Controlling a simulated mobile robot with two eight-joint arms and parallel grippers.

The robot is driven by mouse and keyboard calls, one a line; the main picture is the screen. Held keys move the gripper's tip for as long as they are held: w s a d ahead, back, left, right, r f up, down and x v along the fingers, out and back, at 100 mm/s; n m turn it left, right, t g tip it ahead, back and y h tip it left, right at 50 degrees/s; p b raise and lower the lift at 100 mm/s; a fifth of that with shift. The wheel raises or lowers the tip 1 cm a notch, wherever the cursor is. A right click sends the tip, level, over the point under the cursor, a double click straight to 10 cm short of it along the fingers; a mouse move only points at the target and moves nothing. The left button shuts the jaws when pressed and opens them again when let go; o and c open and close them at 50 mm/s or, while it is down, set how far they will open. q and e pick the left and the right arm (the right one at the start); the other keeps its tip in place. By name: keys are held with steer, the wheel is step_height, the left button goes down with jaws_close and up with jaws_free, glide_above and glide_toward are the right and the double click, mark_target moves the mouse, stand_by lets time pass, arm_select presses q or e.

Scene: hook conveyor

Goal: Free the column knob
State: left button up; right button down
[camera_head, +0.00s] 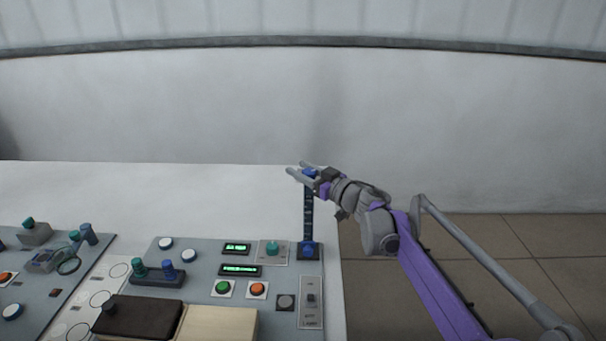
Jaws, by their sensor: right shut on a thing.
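A thin dark blue column (308,212) stands upright at the right edge of the console, on a dark square base with a blue part (308,249). A blue knob (310,172) sits at the column's top, partly hidden by my right gripper (297,170). My right gripper reaches in from the right and is shut on the knob, its fingers pointing left on either side of it. Whether the knob is still joined to the column cannot be told. My left gripper is out of view.
The grey console (205,250) holds green displays, several buttons, a teal knob (272,248) and a switch plate (310,302). A dark brown block (138,317) and a pale wooden block (218,325) lie in front. The white table (150,195) behind is clear.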

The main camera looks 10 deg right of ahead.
steer(key=n+g+y, duration=0.2)
steer(key=g+y, duration=0.1)
steer(key=shift+s+a+r+n+p, duration=0.1)
steer(key=shift+s+a+n+p, duration=0.1)
steer(key=shift+n+p, duration=0.2)
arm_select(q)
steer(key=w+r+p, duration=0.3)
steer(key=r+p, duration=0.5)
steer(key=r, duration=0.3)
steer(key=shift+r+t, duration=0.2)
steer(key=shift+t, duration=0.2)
arm_select(e)
steer(key=shift+s+a+n+g+y, duration=0.1)
steer(key=shift+s+n+g+y, duration=0.2)
steer(key=shift+n+g+y, duration=1)
steer(key=shift+s+a+n+g+y, duration=0.15)
steer(key=shift+s+n+g, duration=0.2)
steer(key=shift+n+g, duration=1.9)
steer(key=shift+s+a+n+g+y, duration=0.1)
steer(key=shift+s+n+g+y, duration=0.45)
steer(key=shift+g, duration=2.2)
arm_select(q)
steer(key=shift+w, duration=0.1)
arm_select(e)
steer(key=shift+w, duration=0.2)
steer(key=shift+c, duration=1.8)
jaws_free()
